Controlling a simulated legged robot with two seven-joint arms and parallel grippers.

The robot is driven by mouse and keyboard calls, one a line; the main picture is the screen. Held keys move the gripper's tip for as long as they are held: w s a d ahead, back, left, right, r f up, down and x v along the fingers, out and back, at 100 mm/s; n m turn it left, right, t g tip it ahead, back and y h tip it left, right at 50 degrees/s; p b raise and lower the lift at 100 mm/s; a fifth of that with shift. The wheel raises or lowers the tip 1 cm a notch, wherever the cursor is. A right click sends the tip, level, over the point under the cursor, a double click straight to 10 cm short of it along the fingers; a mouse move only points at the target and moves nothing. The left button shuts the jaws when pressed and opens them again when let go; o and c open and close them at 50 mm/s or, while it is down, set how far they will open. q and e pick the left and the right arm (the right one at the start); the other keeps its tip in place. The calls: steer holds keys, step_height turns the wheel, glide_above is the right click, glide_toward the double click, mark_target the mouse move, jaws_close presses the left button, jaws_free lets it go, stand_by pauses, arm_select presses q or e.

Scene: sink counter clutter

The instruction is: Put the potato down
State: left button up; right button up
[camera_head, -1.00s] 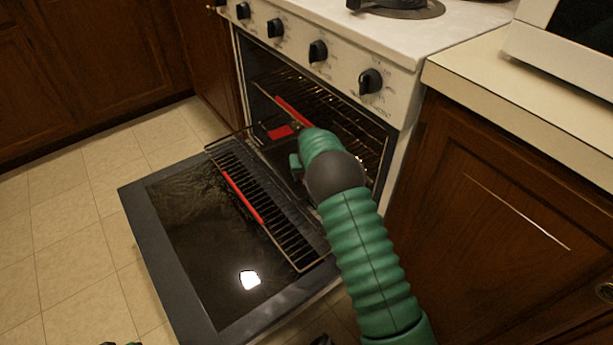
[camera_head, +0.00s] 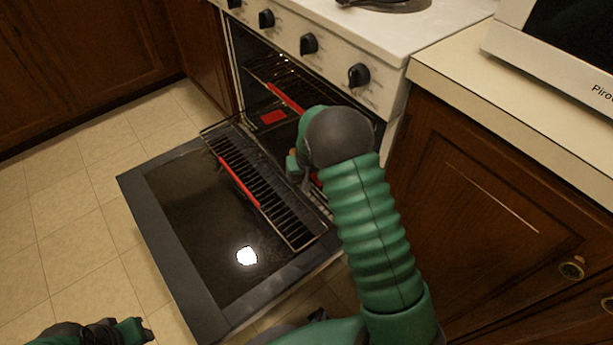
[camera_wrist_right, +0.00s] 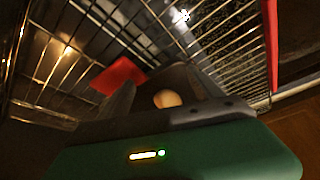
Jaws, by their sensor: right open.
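The potato (camera_wrist_right: 167,98), small and pale tan, shows in the right wrist view between the two dark fingers of my right gripper (camera_wrist_right: 158,95). The jaws are open around it. I cannot tell whether they touch it or exactly what it rests on. In the head view my right gripper (camera_head: 294,165) is at the oven opening, partly hidden by its own wrist, and I cannot make out the potato there. My left gripper (camera_head: 135,328) is low at the left edge of the head view, away from the oven; its jaws are unclear.
The oven door (camera_head: 165,245) is folded down. A pulled-out wire rack (camera_head: 262,190) with a red front strip lies above it. Another rack with a red strip (camera_head: 286,97) is inside, near a red square (camera_head: 273,117). A wooden cabinet (camera_head: 480,200) stands right; the floor left is clear.

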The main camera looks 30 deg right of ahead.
steer(key=s, duration=0.1)
steer(key=s+a, duration=0.1)
steer(key=s, duration=0.1)
steer(key=shift+s+a+r+p, duration=0.15)
steer(key=shift+s+a+p, duration=0.2)
steer(key=shift+p, duration=0.05)
steer(key=s+a+r+n+y, duration=0.1)
steer(key=s+a+r+n, duration=0.1)
steer(key=s+a+r, duration=0.3)
steer(key=s+a+r+n+g, duration=0.1)
steer(key=s+a+r+n, duration=0.1)
steer(key=s+a+r, duration=0.4)
steer(key=s+a, duration=0.4)
steer(key=s, duration=0.4)
steer(key=shift+s+n+y, duration=0.3)
steer(key=shift+y, duration=0.1)
